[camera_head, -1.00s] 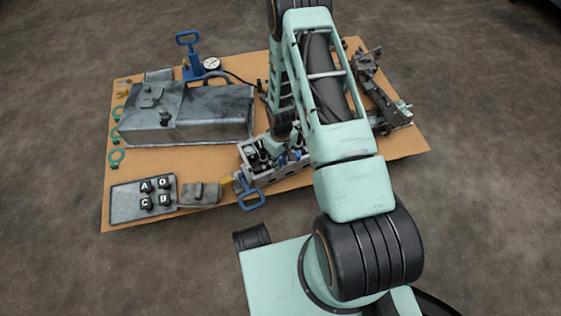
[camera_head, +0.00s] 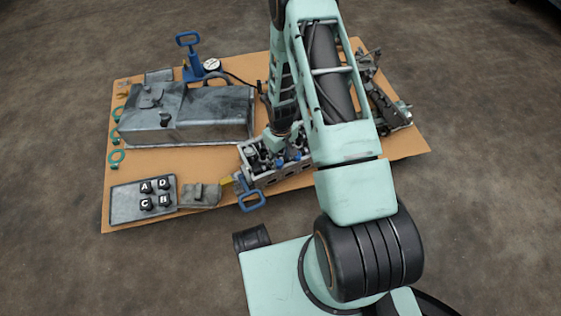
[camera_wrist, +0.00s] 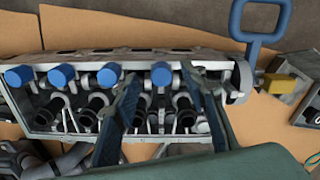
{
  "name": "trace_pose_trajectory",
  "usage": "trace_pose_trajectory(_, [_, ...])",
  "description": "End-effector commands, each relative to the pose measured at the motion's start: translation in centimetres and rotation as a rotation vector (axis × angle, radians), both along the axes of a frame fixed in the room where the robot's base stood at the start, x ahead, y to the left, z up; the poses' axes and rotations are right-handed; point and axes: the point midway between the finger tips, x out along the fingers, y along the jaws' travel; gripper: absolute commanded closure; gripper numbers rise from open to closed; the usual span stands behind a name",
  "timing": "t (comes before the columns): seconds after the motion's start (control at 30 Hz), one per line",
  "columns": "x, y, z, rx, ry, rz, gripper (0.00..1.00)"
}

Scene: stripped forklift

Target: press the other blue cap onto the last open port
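The grey valve block (camera_head: 262,178) lies near the front of the board, and its long side fills the wrist view (camera_wrist: 75,60). Several blue caps stand in a row along it: one at the left end (camera_wrist: 18,76), two more to its right (camera_wrist: 61,75) (camera_wrist: 109,75), and one farther right (camera_wrist: 161,73). My gripper (camera_wrist: 158,78) is open, its fingers spread on either side of the rightmost cap with gaps beside it. I see nothing held. Dark round fittings (camera_wrist: 100,104) line the block's inside, partly hidden by the fingers. I cannot tell which port is open.
A blue handle (camera_wrist: 262,20) rises at the block's end, beside a yellow piece (camera_wrist: 280,84). A grey tank (camera_head: 200,115), a blue hand pump (camera_head: 190,58) with a gauge (camera_head: 212,64), and a plate of lettered knobs (camera_head: 125,203) share the board.

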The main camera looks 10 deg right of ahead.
Motion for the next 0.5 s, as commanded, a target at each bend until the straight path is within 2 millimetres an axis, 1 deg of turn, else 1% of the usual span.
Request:
trace_pose_trajectory(0.03, [0.1, 0.0, 1.1, 0.000, -0.002, 0.000, 0.60])
trace_pose_trajectory(0.3, [0.1, 0.0, 5.8, 0.000, -0.003, 0.001, 0.60])
trace_pose_trajectory(0.5, [0.0, 0.0, 8.1, 0.000, -0.001, 0.000, 0.60])
